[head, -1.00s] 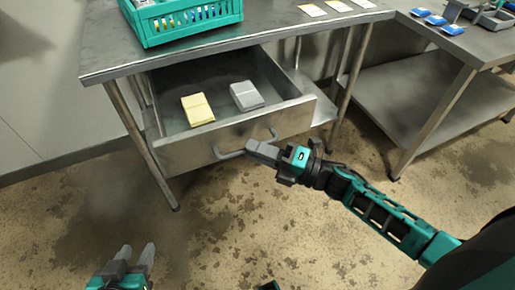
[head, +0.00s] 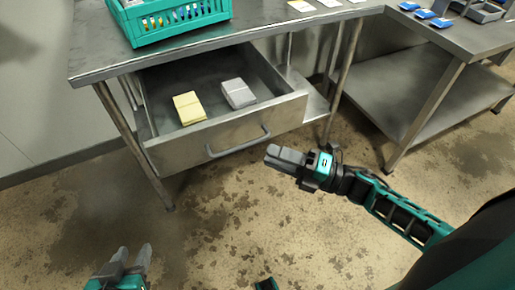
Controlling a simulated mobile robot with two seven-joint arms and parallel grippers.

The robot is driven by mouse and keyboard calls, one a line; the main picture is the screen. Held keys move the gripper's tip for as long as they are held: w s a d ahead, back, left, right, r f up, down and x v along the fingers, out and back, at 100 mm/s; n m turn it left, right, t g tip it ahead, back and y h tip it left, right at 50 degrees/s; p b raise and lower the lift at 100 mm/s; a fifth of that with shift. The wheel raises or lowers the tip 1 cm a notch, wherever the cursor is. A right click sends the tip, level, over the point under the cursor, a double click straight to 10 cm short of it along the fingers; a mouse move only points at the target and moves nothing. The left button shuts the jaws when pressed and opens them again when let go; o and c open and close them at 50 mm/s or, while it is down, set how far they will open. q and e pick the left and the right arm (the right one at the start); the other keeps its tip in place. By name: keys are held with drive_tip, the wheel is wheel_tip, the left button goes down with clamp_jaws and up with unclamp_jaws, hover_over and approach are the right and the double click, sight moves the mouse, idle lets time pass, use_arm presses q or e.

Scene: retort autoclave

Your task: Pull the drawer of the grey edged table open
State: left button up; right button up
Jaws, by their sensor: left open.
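The drawer (head: 284,113) of the grey metal table (head: 92,66) stands pulled well out, its inside open to view. A yellow block-like pack (head: 189,108) and a grey one (head: 238,94) lie in it. The bar handle (head: 240,147) on its front is bare. My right gripper (head: 270,155) is just right of the handle, apart from it, with nothing seen in its fingers. The fingers lie close together from this angle, so I cannot tell whether they are open. My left gripper (head: 134,252) is low at the left, open and empty, well away from the drawer.
A teal basket (head: 180,20) with items in it and several cards stand on the tabletop. A second metal table (head: 462,40) with a lower shelf and blue items stands at the right. The stained floor (head: 200,225) in front of the drawer is clear.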

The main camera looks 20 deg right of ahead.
use_arm(q)
drive_tip(key=shift+a+f, duration=0.1)
drive_tip(key=shift+a, duration=0.05)
use_arm(e)
drive_tip(key=r+v, duration=0.1)
drive_tip(key=v, duration=0.5)
drive_tip(key=shift+s+d+f, duration=0.2)
drive_tip(key=shift+f, duration=0.3)
use_arm(q)
wheel_tip(320, 180, up, 5)
drive_tip(key=s+a+y+p, duration=0.1)
drive_tip(key=a+p, duration=0.2)
drive_tip(key=p, duration=0.6)
drive_tip(key=shift+s, duration=0.25)
use_arm(e)
drive_tip(key=s+a+m+g+h, duration=0.1)
drive_tip(key=m+h, duration=0.3)
drive_tip(key=m, duration=0.4)
drive_tip(key=s+a+f+m+h, duration=0.1)
drive_tip(key=a+m+h, duration=0.3)
drive_tip(key=m, duration=0.5)
drive_tip(key=s+a+m+g+h, duration=0.1)
drive_tip(key=m+h, duration=0.3)
drive_tip(key=m, duration=0.5)
drive_tip(key=shift+a+f+g, duration=0.15)
drive_tip(key=shift+a+g, duration=0.15)
drive_tip(key=shift+a, duration=0.45)
use_arm(q)
drive_tip(key=shift+d, duration=0.2)
drive_tip(key=shift+a, duration=0.1)
